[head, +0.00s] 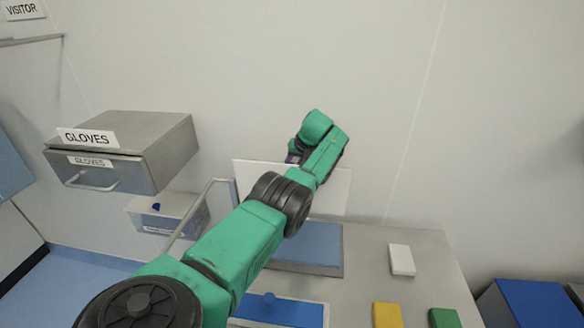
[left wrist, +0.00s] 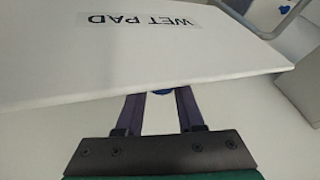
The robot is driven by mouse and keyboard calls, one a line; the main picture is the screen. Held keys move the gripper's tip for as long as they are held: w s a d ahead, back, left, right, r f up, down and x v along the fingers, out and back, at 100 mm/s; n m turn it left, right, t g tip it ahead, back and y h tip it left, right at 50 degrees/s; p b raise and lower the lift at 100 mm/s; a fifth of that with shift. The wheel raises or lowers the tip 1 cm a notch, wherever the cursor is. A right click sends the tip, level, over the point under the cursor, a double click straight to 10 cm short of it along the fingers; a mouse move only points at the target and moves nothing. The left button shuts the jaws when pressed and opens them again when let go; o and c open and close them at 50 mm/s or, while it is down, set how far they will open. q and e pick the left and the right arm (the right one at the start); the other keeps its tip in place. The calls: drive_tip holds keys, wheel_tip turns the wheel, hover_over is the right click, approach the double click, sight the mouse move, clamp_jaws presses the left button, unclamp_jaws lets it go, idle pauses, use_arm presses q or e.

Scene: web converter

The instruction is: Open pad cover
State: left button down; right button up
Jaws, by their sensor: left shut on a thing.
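The white pad cover (head: 335,190) stands raised above a blue-topped box (head: 308,240) on the grey bench, partly hidden behind my left arm. In the left wrist view the cover (left wrist: 75,65) fills the upper left, with its WET PAD label (left wrist: 137,19) upside down. A small blue knob (left wrist: 161,92) shows at the cover's near edge, between the fingers of my left gripper (left wrist: 160,95). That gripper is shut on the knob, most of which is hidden. In the head view my wrist hides the grip. My right gripper is in neither view.
A second blue lid with a knob (head: 268,297) lies in front. White (head: 402,260), yellow (head: 387,315) and green (head: 443,318) blocks lie on the right of the bench (head: 420,285). A GLOVES drawer box (head: 150,150) and a clear bin (head: 180,212) stand at left.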

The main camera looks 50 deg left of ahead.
use_arm(q)
drive_tip(key=c, duration=0.5)
unclamp_jaws()
drive_tip(key=shift+w+a+f, duration=0.1)
drive_tip(key=shift+c, duration=0.2)
drive_tip(key=w+b+v, duration=0.1)
drive_tip(key=b+v, duration=0.1)
drive_tip(key=v, duration=1.2)
drive_tip(key=shift+s+r+b, duration=0.3)
drive_tip(key=shift+s+b, duration=0.05)
drive_tip(key=shift+s, duration=0.15)
